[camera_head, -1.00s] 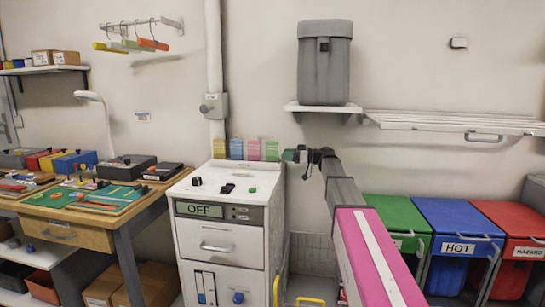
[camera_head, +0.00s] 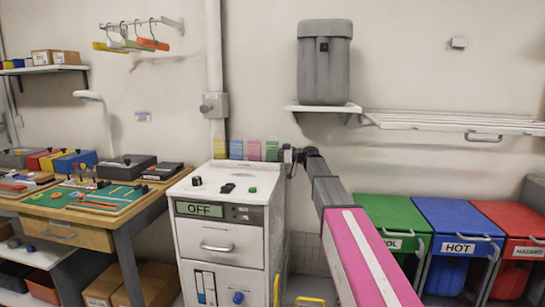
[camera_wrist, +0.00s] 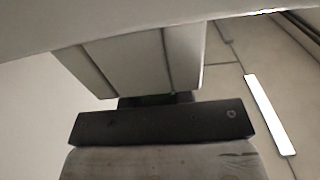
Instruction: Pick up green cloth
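I cannot single out a cloth with certainty. A green striped piece (camera_head: 272,150) stands at the back right of the white cabinet top, the rightmost of a row with yellow, blue and pink ones. A thin green item (camera_head: 135,45) hangs from the hook rail at upper left, between a yellow and an orange one. My gripper (camera_head: 289,156) is small and dark at the end of my arm, just right of the green striped piece; contact cannot be told. Its fingers are not clear in either view, so its opening and any held thing cannot be told.
The white cabinet (camera_head: 222,215) reads OFF and has small dark items on top. A cluttered workbench (camera_head: 70,237) stands left. Green, blue (camera_head: 455,215) and red bins stand right. A grey canister (camera_head: 325,70) sits on a wall shelf above my arm.

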